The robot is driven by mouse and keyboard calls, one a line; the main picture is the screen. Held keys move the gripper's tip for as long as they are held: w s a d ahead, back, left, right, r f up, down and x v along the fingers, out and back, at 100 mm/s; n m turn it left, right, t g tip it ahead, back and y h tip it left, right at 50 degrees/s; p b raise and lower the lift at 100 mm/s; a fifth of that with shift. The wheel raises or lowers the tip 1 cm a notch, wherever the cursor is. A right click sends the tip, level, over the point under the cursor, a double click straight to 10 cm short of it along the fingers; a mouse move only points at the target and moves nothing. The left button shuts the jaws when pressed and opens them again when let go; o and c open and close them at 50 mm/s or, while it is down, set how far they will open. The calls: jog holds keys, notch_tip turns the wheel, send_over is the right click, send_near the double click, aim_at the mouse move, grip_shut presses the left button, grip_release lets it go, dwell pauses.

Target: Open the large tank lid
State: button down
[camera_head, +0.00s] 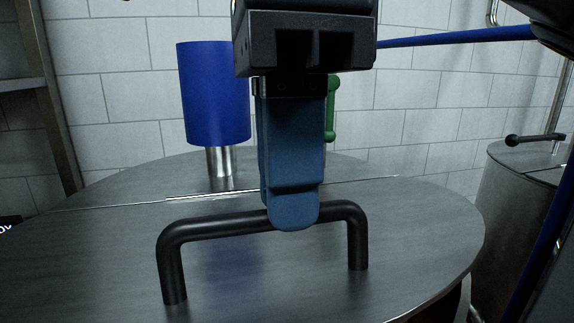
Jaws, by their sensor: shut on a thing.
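The large tank lid (400,240) is a round grey metal top that fills the lower part of the head view. A straight seam runs across it behind the handle. A black bar handle (190,233) stands on the front part of the lid, with a leg at each end. My gripper (292,218) has blue fingers and comes down from above onto the handle's crossbar, right of its middle. It is shut on the handle. The fingers hide that piece of the bar. The front part of the lid looks flat and level with the part behind the seam.
A blue cylinder (213,95) on a metal stem stands on the rear part of the lid. A green lever (331,108) shows behind my gripper. A smaller tank (515,215) with a black handle (535,138) stands at right. A white tiled wall (110,110) is behind.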

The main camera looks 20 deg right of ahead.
jog(key=shift+w+r, duration=0.2)
jog(key=shift+w+d+r, duration=0.1)
jog(key=shift+w+r, duration=0.25)
jog(key=shift+r, duration=0.3)
jog(key=w+d+r+p, duration=0.2)
jog(key=w+r+p, duration=0.3)
jog(key=w+r, duration=0.45)
jog(key=w+d+r+g, duration=0.1)
jog(key=w+r, duration=0.1)
jog(key=w, duration=0.6)
jog(key=w+d+r+g, duration=0.1)
jog(key=w+d+r, duration=0.1)
jog(key=w, duration=0.7)
jog(key=shift+d+g+p, duration=0.15)
jog(key=shift+g+p, duration=0.25)
jog(key=shift+p, duration=0.05)
jog(key=shift+y, duration=0.3)
jog(key=c, duration=1.1)
grip_release()
jog(key=shift+s, duration=0.1)
